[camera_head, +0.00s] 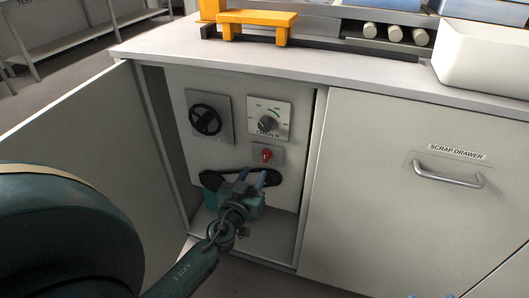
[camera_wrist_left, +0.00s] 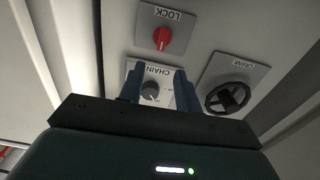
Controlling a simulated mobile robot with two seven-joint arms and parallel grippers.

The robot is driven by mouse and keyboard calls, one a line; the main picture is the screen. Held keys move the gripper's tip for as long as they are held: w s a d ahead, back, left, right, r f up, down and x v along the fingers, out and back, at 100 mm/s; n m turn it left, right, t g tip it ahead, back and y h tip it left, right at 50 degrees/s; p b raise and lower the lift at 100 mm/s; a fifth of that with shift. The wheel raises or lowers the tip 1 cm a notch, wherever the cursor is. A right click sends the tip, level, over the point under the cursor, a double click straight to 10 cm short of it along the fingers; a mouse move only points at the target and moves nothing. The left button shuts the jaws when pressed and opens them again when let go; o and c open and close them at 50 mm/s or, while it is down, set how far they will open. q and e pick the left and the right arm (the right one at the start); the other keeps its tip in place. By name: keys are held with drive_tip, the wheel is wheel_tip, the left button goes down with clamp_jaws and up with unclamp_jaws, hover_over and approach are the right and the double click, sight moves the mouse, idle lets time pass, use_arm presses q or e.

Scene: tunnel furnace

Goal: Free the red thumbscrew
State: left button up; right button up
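The red thumbscrew (camera_head: 267,155) sits on a small plate under the chain dial, inside the open cabinet. It also shows in the left wrist view (camera_wrist_left: 162,38), on a plate marked LOCK that appears upside down. My left gripper (camera_head: 252,176) is inside the cabinet opening, just below the thumbscrew in the head view. Its two blue fingers are apart with nothing between them, and they do not appear to touch the thumbscrew. The left wrist view shows the thumbscrew beyond the fingertips (camera_wrist_left: 156,73). My right gripper is not in view.
The chain dial (camera_head: 264,122) and a black handwheel (camera_head: 206,120) are on the same panel. The open cabinet door (camera_head: 75,135) stands at left. A drawer handle (camera_head: 448,174) sticks out at right. A white bin (camera_head: 485,62) stands on the worktop.

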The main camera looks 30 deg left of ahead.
sight(265, 154)
use_arm(q)
drive_tip(key=x, duration=0.9)
drive_tip(key=shift+w, duration=0.1)
drive_tip(key=shift+c, duration=0.4)
drive_tip(key=c, duration=0.6)
